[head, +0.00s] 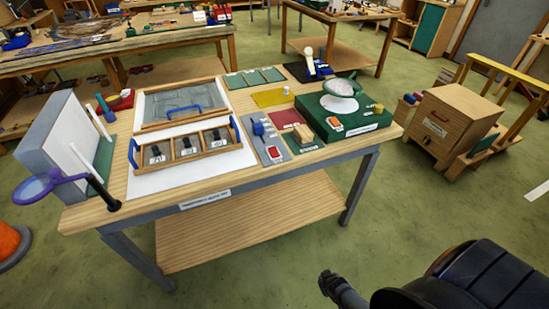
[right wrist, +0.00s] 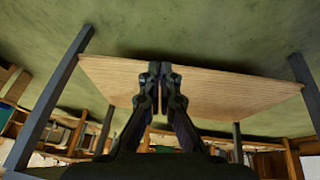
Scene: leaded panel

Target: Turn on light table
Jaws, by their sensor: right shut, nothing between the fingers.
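A wooden workbench (head: 225,205) holds a flat white panel (head: 150,186) on its left half, perhaps the light table. I cannot tell which control belongs to the light table. My right gripper (head: 332,282) is shut and empty, low in front of the bench, apart from everything. It also shows in the right wrist view (right wrist: 160,72).
The bench's lower shelf (head: 255,220) fills much of the right wrist view (right wrist: 225,98). A white upright box (head: 62,135) and a purple magnifier (head: 40,187) stand at the bench's left end. A wooden cabinet (head: 445,125) stands right. Green floor in front is clear.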

